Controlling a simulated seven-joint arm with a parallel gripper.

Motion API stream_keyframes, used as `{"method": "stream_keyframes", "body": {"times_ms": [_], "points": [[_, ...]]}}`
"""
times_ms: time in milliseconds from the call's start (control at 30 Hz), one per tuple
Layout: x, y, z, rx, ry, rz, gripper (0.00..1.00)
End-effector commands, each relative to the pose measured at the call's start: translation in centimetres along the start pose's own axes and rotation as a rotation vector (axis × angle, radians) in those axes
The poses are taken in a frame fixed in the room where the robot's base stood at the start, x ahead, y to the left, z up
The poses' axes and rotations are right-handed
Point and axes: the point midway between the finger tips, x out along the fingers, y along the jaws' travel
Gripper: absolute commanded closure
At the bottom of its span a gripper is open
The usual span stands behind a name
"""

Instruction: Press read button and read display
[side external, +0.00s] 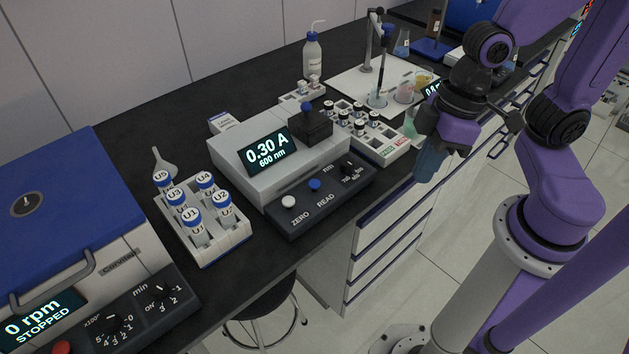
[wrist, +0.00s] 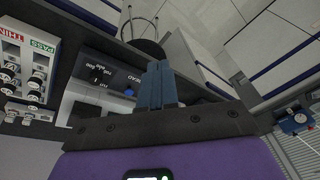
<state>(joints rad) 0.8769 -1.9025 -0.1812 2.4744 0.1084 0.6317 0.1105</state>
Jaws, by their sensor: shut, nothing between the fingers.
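The photometer (side external: 225,160) is a light grey box with a dark control panel in front. Its display (side external: 268,149) shows 0.30 A and 600 nm. The blue READ button (side external: 314,184) sits between the white ZERO button (side external: 288,202) and the nm dial (side external: 347,170). A black block with a blue knob (side external: 307,107) stands on the top. My gripper (side external: 428,165) is shut and empty, to the right of the photometer, over the bench's front edge and apart from the buttons. In the wrist view, the blue fingers (wrist: 157,85) are together, and the blue button shows left of them (wrist: 129,92).
A PASS/THIN vial rack (side external: 375,145) stands between the photometer and my gripper. A rack of U-labelled tubes (side external: 205,235) and a centrifuge (side external: 90,250) are to the left. A white tray (side external: 345,85) with beakers is behind. A stool (side external: 265,310) stands below the bench.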

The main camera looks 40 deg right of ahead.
Motion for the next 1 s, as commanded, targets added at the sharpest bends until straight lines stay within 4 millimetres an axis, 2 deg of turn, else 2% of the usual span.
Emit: {"method": "stream_keyframes", "body": {"times_ms": [100,267,400,500,733,1000], "points": [[1.3,0.4,-3.5,0.167,0.106,-0.029,1.0],[2.6,2.1,-8.0,0.396,0.261,-0.055,1.0],[3.4,4.4,-11.6,0.59,0.4,-0.064,1.0],[3.8,6.3,-13.5,0.71,0.49,-0.061,1.0],[4.0,9.5,-15.8,0.875,0.629,-0.051,1.0],[3.9,10.2,-16.2,0.908,0.66,-0.047,1.0]]}}
